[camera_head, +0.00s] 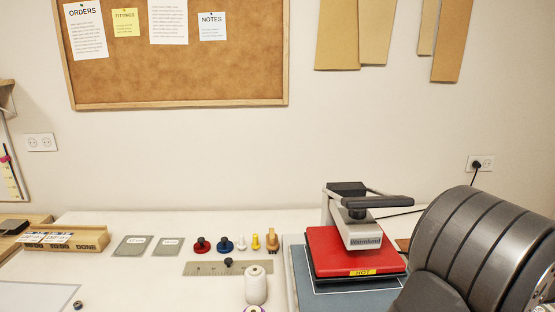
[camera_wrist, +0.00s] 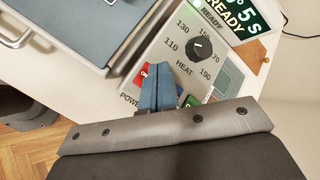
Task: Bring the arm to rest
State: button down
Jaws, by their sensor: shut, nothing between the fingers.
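My gripper (camera_wrist: 159,70) shows in the wrist view. Its two blue-grey fingers are together with nothing between them. They are over the heat press's control panel (camera_wrist: 170,50), in front of the red power switch (camera_wrist: 142,75) and the green button beside it. I cannot tell whether they touch the panel. In the head view a large dark part of my arm fills the right foreground, and the gripper is out of that view.
The heat press (camera_head: 350,245) has a red plate marked HOT. Its heat dial (camera_wrist: 200,48) sits below a lit READY display (camera_wrist: 232,18). Spools and knobs, a ruler (camera_head: 205,269), grey cards (camera_head: 132,246) and a wooden DONE tray (camera_head: 62,243) lie left of the press.

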notch_tip(320, 180, up, 4)
notch_tip(320, 180, down, 7)
notch_tip(320, 180, up, 11)
jog(key=s+a+r+n+g+h, duration=0.4)
jog(key=s+r+n+g, duration=0.1)
jog(key=n, duration=0.1)
jog(key=x, duration=0.7)
jog(key=shift+f, duration=0.15)
jog(key=c, duration=2.1)
grip_release()
jog(key=shift+s+d, duration=0.1)
jog(key=shift+s, duration=0.05)
